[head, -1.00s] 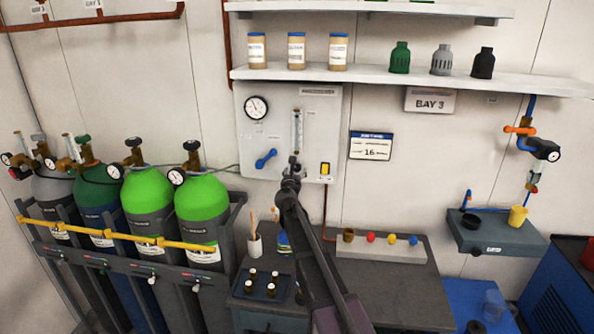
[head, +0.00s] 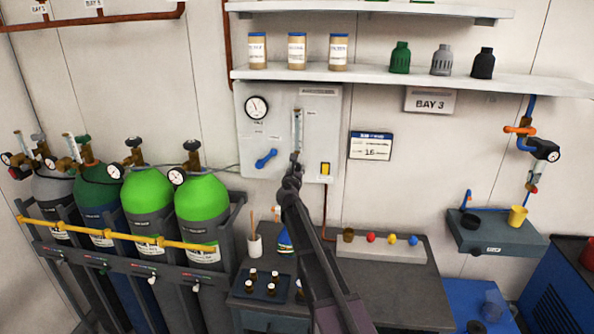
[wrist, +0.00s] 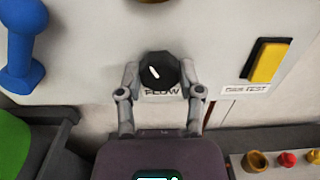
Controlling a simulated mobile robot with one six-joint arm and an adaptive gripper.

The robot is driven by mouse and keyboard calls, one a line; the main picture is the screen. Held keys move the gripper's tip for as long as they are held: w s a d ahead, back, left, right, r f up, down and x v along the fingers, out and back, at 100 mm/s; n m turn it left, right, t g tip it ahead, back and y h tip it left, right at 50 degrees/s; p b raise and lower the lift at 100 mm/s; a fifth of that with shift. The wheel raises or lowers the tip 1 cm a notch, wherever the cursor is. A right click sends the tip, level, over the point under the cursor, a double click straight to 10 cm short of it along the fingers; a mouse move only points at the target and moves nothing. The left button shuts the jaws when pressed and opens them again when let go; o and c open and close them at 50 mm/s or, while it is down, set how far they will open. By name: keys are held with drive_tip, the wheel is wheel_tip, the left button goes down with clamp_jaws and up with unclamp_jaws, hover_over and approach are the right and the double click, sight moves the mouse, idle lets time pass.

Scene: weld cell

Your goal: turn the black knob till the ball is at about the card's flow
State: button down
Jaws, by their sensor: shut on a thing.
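The black knob (wrist: 158,72) has a white pointer mark tilted to the upper left and sits above a "FLOW" label in the wrist view. My gripper (wrist: 160,74) is shut on it, one finger at each side. In the head view my gripper (head: 294,160) is at the panel (head: 318,165), just below the clear flow tube (head: 297,130), and hides the knob. The ball in the tube is too small to make out. The card (head: 371,146) with a blue top hangs right of the panel and shows a figure that looks like 16.
A blue lever (head: 266,158) is left of the knob and a yellow switch (head: 325,169) is to its right. A pressure gauge (head: 256,107) is at the panel's upper left. Below stands a bench (head: 385,285) with a tray of small bottles (head: 262,292).

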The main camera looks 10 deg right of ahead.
drive_tip(key=shift+m, duration=0.5)
drive_tip(key=m, duration=0.4)
drive_tip(key=shift+m, duration=0.3)
drive_tip(key=m, duration=0.5)
drive_tip(key=shift+w+r, duration=0.1)
drive_tip(key=m, duration=0.5)
drive_tip(key=shift+m, duration=0.4)
drive_tip(key=m, duration=0.5)
drive_tip(key=shift+m, duration=0.4)
drive_tip(key=shift+c, duration=1.3)
unclamp_jaws()
